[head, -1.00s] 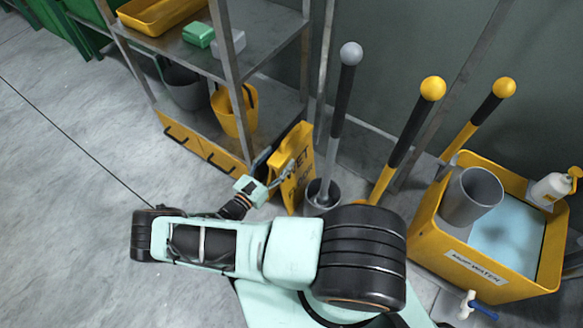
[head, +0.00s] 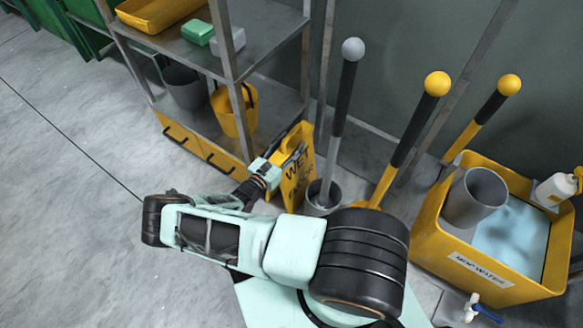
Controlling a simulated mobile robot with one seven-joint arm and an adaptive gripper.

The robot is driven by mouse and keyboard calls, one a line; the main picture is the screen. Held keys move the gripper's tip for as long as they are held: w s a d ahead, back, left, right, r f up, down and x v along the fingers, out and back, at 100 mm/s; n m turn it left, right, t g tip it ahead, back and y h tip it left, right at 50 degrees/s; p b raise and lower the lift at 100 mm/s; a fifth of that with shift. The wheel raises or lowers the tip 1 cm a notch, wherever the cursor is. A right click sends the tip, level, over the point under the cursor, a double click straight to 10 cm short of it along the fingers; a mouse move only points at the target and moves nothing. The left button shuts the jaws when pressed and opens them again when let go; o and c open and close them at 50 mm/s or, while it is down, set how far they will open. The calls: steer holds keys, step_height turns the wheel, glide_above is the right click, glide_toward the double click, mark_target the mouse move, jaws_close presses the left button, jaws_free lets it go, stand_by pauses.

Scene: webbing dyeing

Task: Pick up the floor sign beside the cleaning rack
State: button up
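The yellow floor sign (head: 298,182) stands upright on the floor at the right end of the cleaning rack (head: 232,55). Its face reads "WET" in dark letters, with the lower lettering partly hidden by my arm. Its top has a handle-like opening. My gripper (head: 277,163) is at the sign's upper left edge, close to it or touching it. The fingers are small and partly lost against the sign and its dark gap, so I cannot tell whether they are open or shut.
A grey-knobbed brush stands in a grey holder (head: 319,196) just right of the sign. Yellow-knobbed handles (head: 437,84) lean against the wall. A yellow mop-water tub (head: 490,272) is at right. Yellow and grey buckets (head: 228,118) sit on the rack's lower shelf. Open floor (head: 60,200) lies left.

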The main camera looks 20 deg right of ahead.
jaws_close()
steer(key=shift+r, duration=0.1)
